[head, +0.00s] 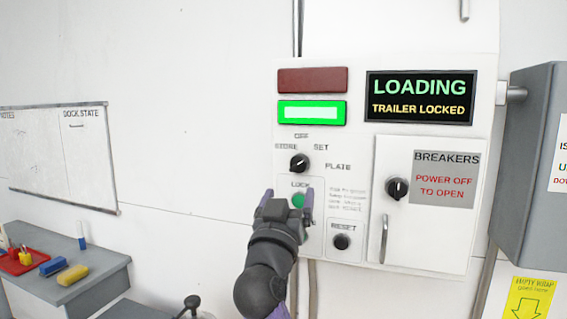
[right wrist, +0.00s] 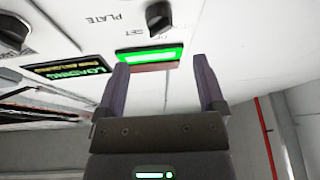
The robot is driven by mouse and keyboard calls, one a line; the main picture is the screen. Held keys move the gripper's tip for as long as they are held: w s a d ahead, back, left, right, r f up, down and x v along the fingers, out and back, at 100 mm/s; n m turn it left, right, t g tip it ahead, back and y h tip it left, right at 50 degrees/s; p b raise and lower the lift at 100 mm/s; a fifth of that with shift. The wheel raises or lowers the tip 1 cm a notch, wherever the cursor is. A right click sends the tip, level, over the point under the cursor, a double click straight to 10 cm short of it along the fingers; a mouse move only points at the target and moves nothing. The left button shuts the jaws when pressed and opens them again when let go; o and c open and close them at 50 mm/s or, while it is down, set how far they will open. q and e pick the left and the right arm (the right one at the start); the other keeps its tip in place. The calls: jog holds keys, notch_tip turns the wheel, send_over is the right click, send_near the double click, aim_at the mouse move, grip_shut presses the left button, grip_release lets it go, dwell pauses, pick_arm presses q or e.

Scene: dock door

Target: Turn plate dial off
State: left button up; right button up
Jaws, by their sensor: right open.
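The black dial (head: 299,162) is on the pale control panel, with OFF, STORE, SET and PLATE lettered around it. My right gripper (head: 288,194) is open and empty, just below the dial in the head view. A green LOCK button (head: 298,201) shows between its purple fingers, partly hidden. In the right wrist view the open fingers (right wrist: 163,72) point toward the panel, apart from the dial. My left gripper is not in view.
A lit green lamp (head: 312,112) and a display reading LOADING, TRAILER LOCKED (head: 419,97) are above. The RESET knob (head: 342,242) is at lower right. The breaker door (head: 425,237) has its own knob (head: 397,188) and handle. A grey box (head: 526,150) juts out at right.

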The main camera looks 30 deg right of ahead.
aim_at(298, 167)
jog(key=p+x, duration=0.1)
jog(key=x, duration=0.7)
jog(key=shift+w+d, duration=0.2)
jog(key=shift+d, duration=0.05)
jog(key=shift+c, duration=0.3)
jog(key=c, duration=0.5)
grip_shut()
